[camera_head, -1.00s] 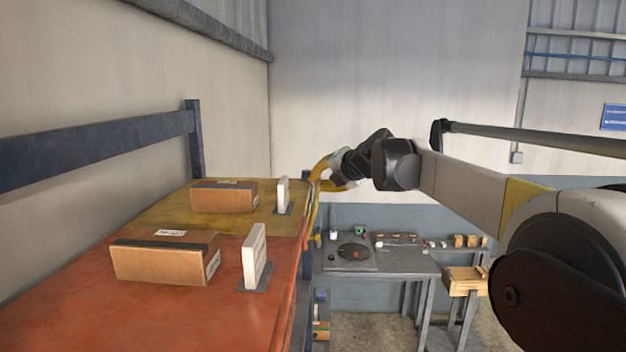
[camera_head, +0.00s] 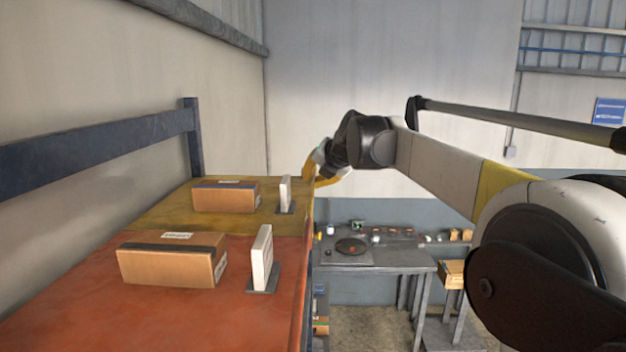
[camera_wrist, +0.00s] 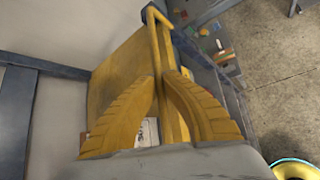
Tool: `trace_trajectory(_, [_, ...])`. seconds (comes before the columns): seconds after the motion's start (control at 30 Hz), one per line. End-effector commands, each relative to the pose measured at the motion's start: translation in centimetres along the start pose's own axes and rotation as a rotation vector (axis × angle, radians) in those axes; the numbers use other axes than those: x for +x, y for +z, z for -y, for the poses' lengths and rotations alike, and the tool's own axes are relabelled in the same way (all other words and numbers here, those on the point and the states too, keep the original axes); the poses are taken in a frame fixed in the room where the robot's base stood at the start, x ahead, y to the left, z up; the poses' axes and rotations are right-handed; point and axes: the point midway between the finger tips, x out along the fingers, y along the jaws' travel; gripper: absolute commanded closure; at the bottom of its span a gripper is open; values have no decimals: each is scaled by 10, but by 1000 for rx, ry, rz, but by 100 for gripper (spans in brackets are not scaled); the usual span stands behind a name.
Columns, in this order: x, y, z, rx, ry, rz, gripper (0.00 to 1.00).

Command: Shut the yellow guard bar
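The yellow guard bar (camera_wrist: 157,40) runs from a bent end at the top of the wrist view down between the yellow fingers of my gripper (camera_wrist: 163,78). The fingertips are close together with the bar between them, and the gripper looks shut on it. In the head view my gripper (camera_head: 312,172) is at the far right corner of the rack shelf, by its yellow section (camera_head: 160,213). There the bar is mostly hidden and hard to tell from the yellow fingers.
Cardboard boxes (camera_head: 172,262) (camera_head: 226,197) and upright white plates (camera_head: 262,258) (camera_head: 285,194) stand on the shelf, left of my gripper. A grey workbench (camera_head: 375,260) with small items stands beyond. Open floor lies right of the rack.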

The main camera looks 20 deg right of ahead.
Motion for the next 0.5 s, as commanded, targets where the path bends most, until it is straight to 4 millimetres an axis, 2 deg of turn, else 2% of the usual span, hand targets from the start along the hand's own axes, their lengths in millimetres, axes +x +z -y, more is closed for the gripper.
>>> trace_trajectory(0.07, [-1, 2, -1, 1, 2, 5, 100])
trace_trajectory(0.1, [-1, 2, -1, 1, 2, 5, 86])
trace_trajectory(0.17, [0, 2, -1, 1, 2, 4, 68])
trace_trajectory(0.5, [-2, 1, -1, 1, 1, 2, 68])
